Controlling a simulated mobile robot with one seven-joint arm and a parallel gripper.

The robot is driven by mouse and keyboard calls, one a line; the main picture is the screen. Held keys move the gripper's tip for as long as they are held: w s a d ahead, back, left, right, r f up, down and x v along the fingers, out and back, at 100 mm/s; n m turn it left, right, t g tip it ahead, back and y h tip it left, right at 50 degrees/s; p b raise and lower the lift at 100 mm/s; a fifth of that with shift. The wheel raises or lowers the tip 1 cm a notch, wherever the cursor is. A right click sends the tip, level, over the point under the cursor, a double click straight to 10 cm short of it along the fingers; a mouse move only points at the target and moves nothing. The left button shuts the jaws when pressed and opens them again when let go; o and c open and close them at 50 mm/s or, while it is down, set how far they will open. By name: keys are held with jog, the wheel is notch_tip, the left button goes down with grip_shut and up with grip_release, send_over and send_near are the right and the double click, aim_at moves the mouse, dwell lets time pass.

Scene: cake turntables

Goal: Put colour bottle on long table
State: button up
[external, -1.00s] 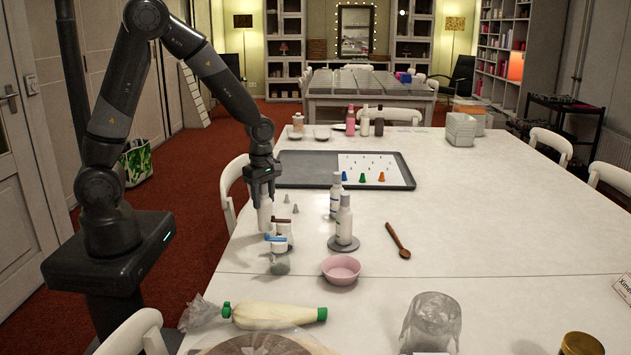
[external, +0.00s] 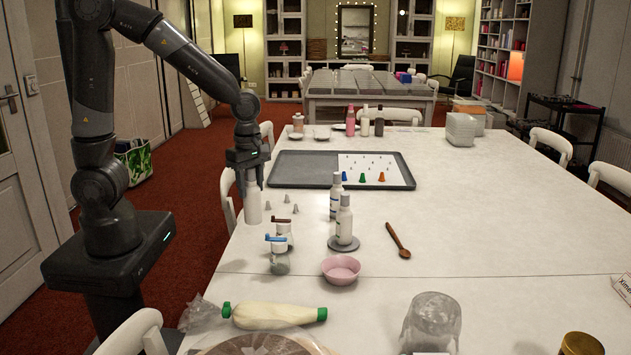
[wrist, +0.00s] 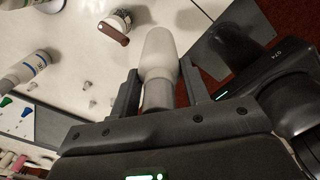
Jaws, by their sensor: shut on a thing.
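A white colour bottle (external: 253,203) hangs upright in my gripper (external: 247,172), at the left edge of the long table (external: 480,215). My gripper is shut on its upper part. In the wrist view the bottle (wrist: 160,60) lies between the two fingers (wrist: 157,90). Two similar white bottles stand on the table right of the gripper, one behind (external: 336,196) and one in front (external: 344,222) on a grey round disc (external: 344,244). The lower end of the held bottle appears to be at or past the table's edge; I cannot tell its exact height.
Small grey nozzles (external: 287,199), two lidded jars (external: 280,258), a pink bowl (external: 341,269) and a wooden spoon (external: 397,240) are nearby. A grey tray (external: 290,172) lies behind. The table's right half is largely clear. A white chair (external: 228,200) stands by the left edge.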

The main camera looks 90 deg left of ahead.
jog(key=w+d+m, duration=1.6)
jog(key=w+d, duration=0.9)
jog(key=w, duration=0.2)
jog(key=w+a+f, duration=0.6)
jog(key=a+f, duration=0.3)
jog(key=f, duration=0.2)
jog(key=shift+w, duration=0.4)
jog(key=o, duration=1.3)
jog(key=shift+f, duration=0.1)
